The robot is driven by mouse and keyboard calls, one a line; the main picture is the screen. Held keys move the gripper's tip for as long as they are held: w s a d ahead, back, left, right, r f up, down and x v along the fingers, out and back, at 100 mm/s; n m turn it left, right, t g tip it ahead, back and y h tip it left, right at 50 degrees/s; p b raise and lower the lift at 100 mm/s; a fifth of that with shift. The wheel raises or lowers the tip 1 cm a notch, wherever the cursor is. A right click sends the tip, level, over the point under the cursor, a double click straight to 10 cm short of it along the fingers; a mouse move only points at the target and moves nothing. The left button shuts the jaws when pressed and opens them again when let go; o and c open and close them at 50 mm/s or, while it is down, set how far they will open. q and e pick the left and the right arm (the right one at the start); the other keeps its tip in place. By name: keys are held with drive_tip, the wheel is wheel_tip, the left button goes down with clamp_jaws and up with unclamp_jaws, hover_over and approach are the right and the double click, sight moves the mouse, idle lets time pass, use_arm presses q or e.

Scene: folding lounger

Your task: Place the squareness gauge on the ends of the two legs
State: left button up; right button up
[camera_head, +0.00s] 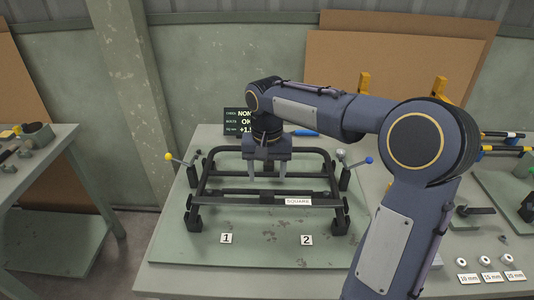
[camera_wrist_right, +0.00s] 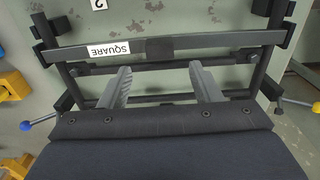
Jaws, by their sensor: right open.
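The squareness gauge is a dark flat bar with a white SQUARE label (camera_head: 298,201). It lies across the front of the black tubular frame, between its two side legs; whether it is seated on the leg ends I cannot tell. In the right wrist view the gauge (camera_wrist_right: 215,43) spans both legs, with a dark block at its middle. My right gripper (camera_head: 268,174) points down inside the frame, behind the gauge. My left gripper is not in view.
The frame stands on a green board (camera_head: 265,253) with cards 1 (camera_head: 226,238) and 2 (camera_head: 306,239). Clamps with a yellow knob (camera_head: 168,156) and a blue knob (camera_head: 369,160) flank it. A dark display (camera_head: 237,121) stands behind. Small rings and labels lie at right.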

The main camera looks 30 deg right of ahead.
wheel_tip(320, 180, up, 6)
drive_tip(key=s+a+n+t+y, duration=0.2)
drive_tip(key=s+n+t, duration=0.1)
drive_tip(key=s, duration=1)
drive_tip(key=s+a+f+n+t+y, duration=0.1)
drive_tip(key=s+a+f+t, duration=0.1)
drive_tip(key=s+a+f, duration=0.3)
drive_tip(key=shift+s+a+f+n+t+y, duration=0.15)
drive_tip(key=shift+s+f+n+t+y, duration=0.2)
drive_tip(key=shift+s+f, duration=1.4)
drive_tip(key=shift+s+r, duration=0.35)
drive_tip(key=shift+r, duration=0.05)
